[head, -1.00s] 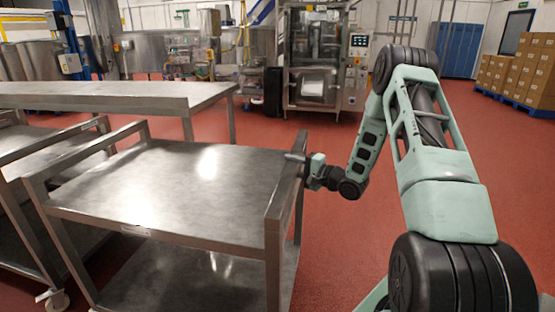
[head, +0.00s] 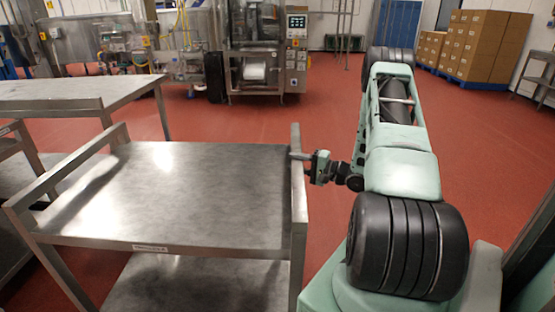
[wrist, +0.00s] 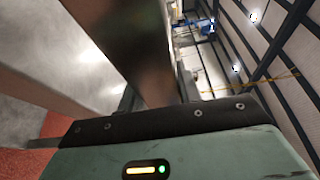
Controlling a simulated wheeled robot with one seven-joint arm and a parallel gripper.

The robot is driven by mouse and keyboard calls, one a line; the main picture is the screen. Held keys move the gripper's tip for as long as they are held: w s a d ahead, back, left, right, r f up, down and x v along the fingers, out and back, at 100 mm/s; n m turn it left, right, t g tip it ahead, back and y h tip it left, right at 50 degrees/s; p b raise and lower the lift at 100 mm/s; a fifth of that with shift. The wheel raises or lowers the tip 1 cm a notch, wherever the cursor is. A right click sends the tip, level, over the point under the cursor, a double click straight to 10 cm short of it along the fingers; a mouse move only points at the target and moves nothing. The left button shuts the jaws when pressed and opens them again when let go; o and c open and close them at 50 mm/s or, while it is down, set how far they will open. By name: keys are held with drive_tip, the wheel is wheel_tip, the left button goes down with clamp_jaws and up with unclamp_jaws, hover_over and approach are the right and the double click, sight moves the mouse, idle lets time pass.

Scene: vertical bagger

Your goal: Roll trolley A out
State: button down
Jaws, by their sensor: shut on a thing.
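A grey metal trolley (head: 205,190) stands upright in front of me, with a flat top, a lower shelf and a raised rail at each side. A small label (head: 150,247) is on its front edge; I cannot read it. My gripper (head: 299,157) is shut on the trolley's right rail (head: 296,190), near the rail's far end. In the wrist view the rail (wrist: 125,45) runs close past my gripper's body, with the top surface (wrist: 75,65) beside it. The fingertips are mostly hidden. The trolley's wheels are out of view.
Another metal trolley (head: 17,143) stands close at the left, partly cut off. A steel table (head: 75,92) is behind it. The bagging machine (head: 262,60) stands at the back, with stacked cartons (head: 490,45) at the back right. Red floor (head: 240,122) is clear between the trolley and the machine.

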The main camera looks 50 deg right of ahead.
drive_tip(key=shift+s+d+f, duration=0.1)
drive_tip(key=shift+s+d, duration=0.7)
drive_tip(key=shift+s, duration=0.3)
drive_tip(key=shift+s+d, duration=0.8)
drive_tip(key=shift+s, duration=0.25)
drive_tip(key=c, duration=1)
unclamp_jaws()
drive_tip(key=shift+o, duration=0.2)
drive_tip(key=b+v, duration=0.1)
drive_tip(key=v, duration=1.6)
drive_tip(key=shift+s+d, duration=0.2)
